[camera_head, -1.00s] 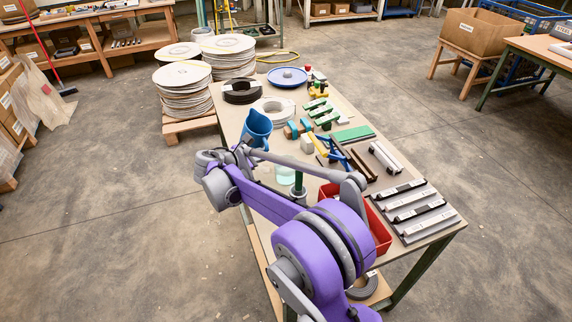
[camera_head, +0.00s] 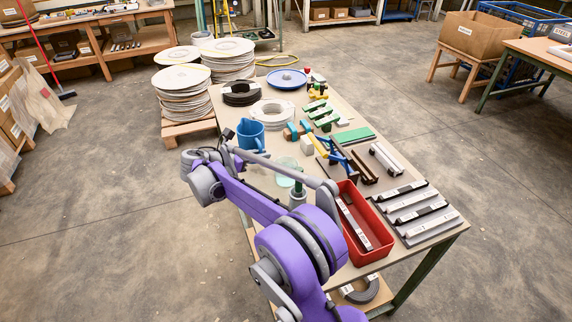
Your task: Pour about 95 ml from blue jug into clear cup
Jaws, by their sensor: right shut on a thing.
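I cannot tell whether the jug's base touches the bench. The clear cup (camera_head: 287,165), pale green and see-through, stands to the right of and nearer than the jug. The levels in jug and cup cannot be read. My left gripper is out of view.
A red bin (camera_head: 380,262) holding a bar is at the near end of the workbench (camera_head: 425,243). Several metal bars (camera_head: 413,198) lie right of it. A white ring stack (camera_head: 271,112), green clamps (camera_head: 322,113) and a blue dish (camera_head: 287,77) stand farther back.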

